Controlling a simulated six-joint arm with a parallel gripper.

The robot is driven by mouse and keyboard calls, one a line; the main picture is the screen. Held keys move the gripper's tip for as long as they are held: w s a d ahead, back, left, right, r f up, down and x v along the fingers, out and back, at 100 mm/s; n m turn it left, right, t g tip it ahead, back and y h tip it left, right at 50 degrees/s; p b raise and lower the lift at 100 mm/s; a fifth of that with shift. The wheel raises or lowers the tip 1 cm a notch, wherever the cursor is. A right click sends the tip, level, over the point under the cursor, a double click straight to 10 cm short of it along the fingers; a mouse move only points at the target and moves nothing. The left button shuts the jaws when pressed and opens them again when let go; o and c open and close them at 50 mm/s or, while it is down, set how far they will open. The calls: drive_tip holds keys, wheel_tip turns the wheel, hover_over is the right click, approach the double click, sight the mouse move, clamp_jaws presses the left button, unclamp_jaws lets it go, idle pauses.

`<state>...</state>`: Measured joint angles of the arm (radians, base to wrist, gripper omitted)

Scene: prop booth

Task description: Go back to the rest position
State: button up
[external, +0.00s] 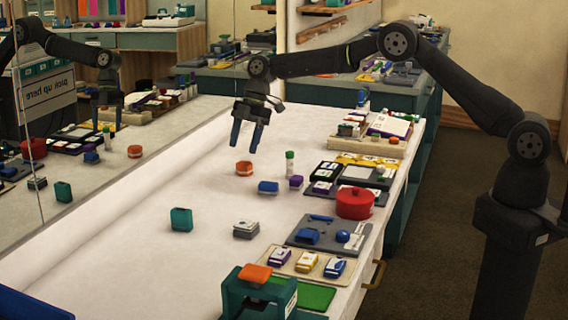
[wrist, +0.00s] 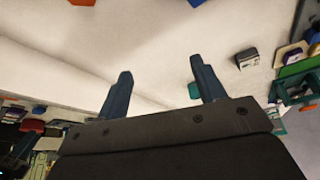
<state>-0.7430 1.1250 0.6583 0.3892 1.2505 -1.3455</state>
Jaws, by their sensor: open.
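My gripper (external: 247,136) hangs above the white table (external: 150,255) toward its far side, with its two blue fingers pointing down. The fingers are apart and nothing is between them. In the wrist view my gripper (wrist: 163,90) also shows open and empty, with the pale table surface behind it. My arm reaches left from its base at the right of the external view. No part of my gripper touches an object.
Below my gripper are an orange round container (external: 244,168), a blue block (external: 268,187) and a purple block (external: 296,182). A teal block (external: 181,219) and a grey block (external: 246,229) stand nearer. A red pot (external: 354,203) and several trays line the right edge. A mirror borders the left.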

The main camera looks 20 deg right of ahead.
drive_tip(key=s+a+f, duration=0.1)
drive_tip(key=a, duration=0.2)
drive_tip(key=s+a+f, duration=0.1)
drive_tip(key=a+f, duration=0.1)
drive_tip(key=s+a+f, duration=0.2)
drive_tip(key=a, duration=0.1)
drive_tip(key=shift+a+f, duration=0.25)
drive_tip(key=shift+a, duration=0.1)
